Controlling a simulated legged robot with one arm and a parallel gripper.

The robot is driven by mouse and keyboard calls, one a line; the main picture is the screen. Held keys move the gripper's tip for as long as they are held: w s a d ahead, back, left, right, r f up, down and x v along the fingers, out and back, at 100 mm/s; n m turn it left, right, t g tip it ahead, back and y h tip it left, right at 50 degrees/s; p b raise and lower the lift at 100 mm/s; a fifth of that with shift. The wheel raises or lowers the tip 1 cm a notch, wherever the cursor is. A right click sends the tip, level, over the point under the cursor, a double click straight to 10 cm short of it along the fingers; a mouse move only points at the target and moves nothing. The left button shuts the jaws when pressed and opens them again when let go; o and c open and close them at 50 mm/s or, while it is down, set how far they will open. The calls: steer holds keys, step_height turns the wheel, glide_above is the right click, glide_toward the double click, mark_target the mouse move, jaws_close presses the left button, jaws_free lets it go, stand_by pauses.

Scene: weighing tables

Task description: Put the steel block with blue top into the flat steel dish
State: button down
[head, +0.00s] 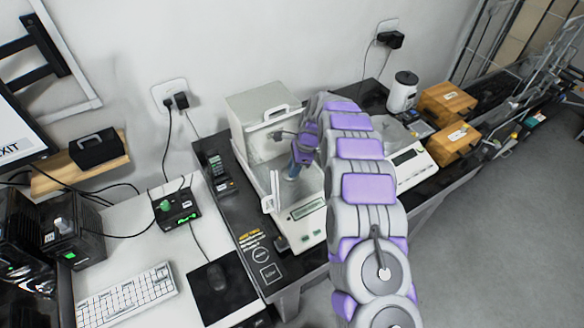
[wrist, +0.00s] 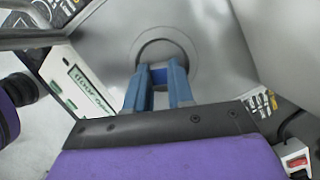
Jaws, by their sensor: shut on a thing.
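My gripper (head: 291,175) reaches down into the weighing chamber of the left balance (head: 305,210). In the wrist view its two blue fingers (wrist: 158,78) are shut on the steel block with blue top (wrist: 158,74). A round, flat steel dish (wrist: 168,48) lies just beyond and beneath the fingertips. Whether the block touches it or hangs above it, I cannot tell. In the head view the block and dish are too small and covered to make out.
The balance's pale housing (head: 262,104) stands close behind and left of my gripper. A second balance (head: 408,162) stands to the right, with wooden boxes (head: 447,103) and a white canister (head: 403,91) beyond it. A keyboard (head: 125,295) and mouse lie on the white desk at left.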

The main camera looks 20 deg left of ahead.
steer(key=shift+d+r, duration=0.1)
steer(key=shift+a, duration=0.2)
steer(key=c, duration=1.3)
jaws_free()
steer(key=shift+a+f, duration=0.2)
steer(key=shift+a, duration=0.1)
steer(key=shift+c, duration=0.2)
steer(key=shift+o, duration=0.4)
steer(key=shift+a+f, duration=0.1)
steer(key=shift+a, duration=0.3)
steer(key=shift+d+r, duration=0.35)
steer(key=shift+d, duration=0.2)
steer(key=p+v, duration=0.1)
steer(key=v, duration=1)
steer(key=shift+r+p, duration=0.4)
steer(key=shift+r, duration=0.05)
steer(key=shift+a, duration=0.2)
